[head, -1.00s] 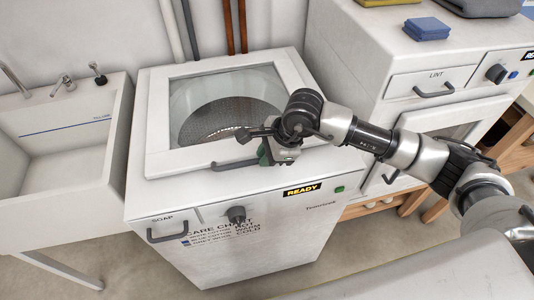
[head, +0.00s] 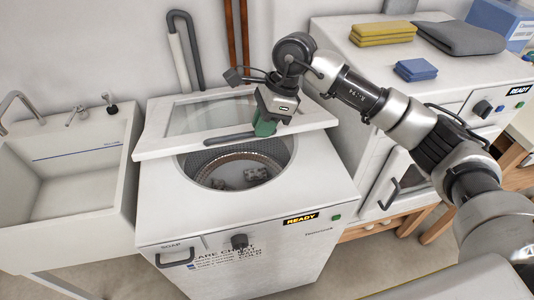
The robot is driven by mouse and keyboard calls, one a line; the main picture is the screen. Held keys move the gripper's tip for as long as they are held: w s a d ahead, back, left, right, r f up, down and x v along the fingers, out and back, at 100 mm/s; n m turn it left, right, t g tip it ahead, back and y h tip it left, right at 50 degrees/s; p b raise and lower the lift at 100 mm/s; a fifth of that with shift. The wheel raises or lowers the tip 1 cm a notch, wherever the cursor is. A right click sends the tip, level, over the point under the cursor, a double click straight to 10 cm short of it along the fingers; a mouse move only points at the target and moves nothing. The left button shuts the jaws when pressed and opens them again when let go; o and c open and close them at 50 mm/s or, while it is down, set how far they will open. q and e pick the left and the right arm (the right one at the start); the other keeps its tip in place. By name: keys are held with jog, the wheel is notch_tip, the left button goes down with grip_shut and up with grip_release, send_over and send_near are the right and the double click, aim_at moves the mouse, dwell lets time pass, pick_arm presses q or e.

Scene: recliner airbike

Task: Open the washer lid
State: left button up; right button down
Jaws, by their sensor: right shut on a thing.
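The washer (head: 290,195) stands in the middle of the head view. Its white-framed glass lid (head: 165,143) is tilted up at the front edge, partly open. The drum (head: 215,170) shows below it, with some grey items inside. My right gripper (head: 264,128) is at the lid's front edge, shut on the dark lid handle (head: 228,138). The fingertips partly hide the handle's right end. My left gripper is not in view.
A white sink (head: 70,170) stands at the left of the washer. A dryer (head: 455,98) with folded yellow cloths (head: 383,33) and blue cloths (head: 416,69) on top stands at the right. Pipes (head: 237,45) run up the wall behind the washer.

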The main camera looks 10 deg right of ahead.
jog(key=w+r+p, duration=0.2)
jog(key=w+r, duration=0.4)
jog(key=r, duration=0.5)
jog(key=shift+w, duration=0.4)
jog(key=c, duration=1.4)
grip_release()
jog(key=shift+w+f, duration=0.1)
jog(key=shift+f, duration=0.05)
jog(key=shift+o, duration=1.4)
jog(key=shift+w+f, duration=0.1)
jog(key=shift+w, duration=0.15)
jog(key=b+v, duration=0.2)
jog(key=v, duration=0.9)
